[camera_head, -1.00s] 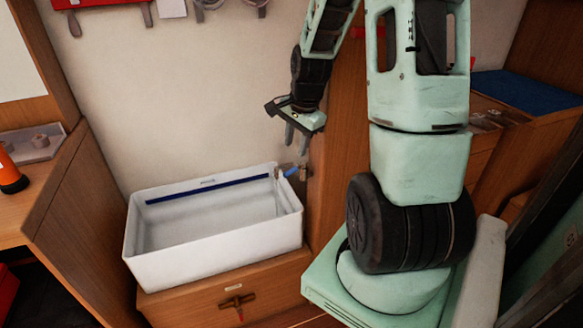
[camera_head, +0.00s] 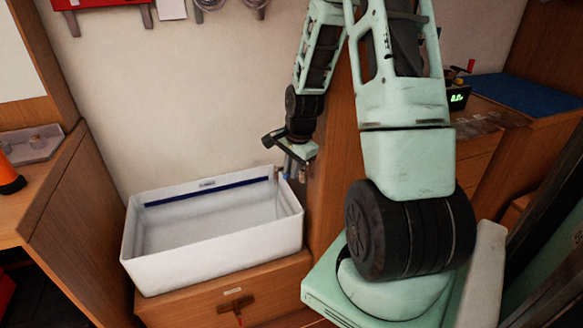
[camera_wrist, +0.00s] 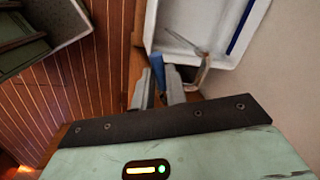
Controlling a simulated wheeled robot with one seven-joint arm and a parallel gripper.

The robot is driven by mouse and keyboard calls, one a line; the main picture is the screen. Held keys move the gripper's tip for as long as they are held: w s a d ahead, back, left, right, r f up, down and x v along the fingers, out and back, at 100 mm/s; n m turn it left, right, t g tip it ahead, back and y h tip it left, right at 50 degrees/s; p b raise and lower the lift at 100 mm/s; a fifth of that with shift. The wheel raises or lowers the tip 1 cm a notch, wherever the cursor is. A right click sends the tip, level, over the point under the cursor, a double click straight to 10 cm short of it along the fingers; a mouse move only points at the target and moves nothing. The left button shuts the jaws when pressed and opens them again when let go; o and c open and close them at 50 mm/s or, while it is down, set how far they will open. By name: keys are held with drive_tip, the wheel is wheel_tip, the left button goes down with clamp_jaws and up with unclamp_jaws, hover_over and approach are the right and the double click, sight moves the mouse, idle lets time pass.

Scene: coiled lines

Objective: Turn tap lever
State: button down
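The tap (camera_head: 277,173) is at the right back corner of the white basin (camera_head: 213,245). In the head view the fingers mostly hide the lever.
A wooden panel (camera_head: 333,180) stands just right of the tap. A wall is close behind. The basin looks empty.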

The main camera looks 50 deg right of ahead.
drive_tip(key=shift+w, duration=0.1)
drive_tip(key=m+p, duration=0.1)
drive_tip(key=w+m+p, duration=0.1)
drive_tip(key=m, duration=0.1)
drive_tip(key=w+m+h+p, duration=0.1)
drive_tip(key=m, duration=0.1)
drive_tip(key=shift+w+d, duration=0.1)
drive_tip(key=shift+d, duration=0.25)
drive_tip(key=c, duration=1.4)
unclamp_jaws()
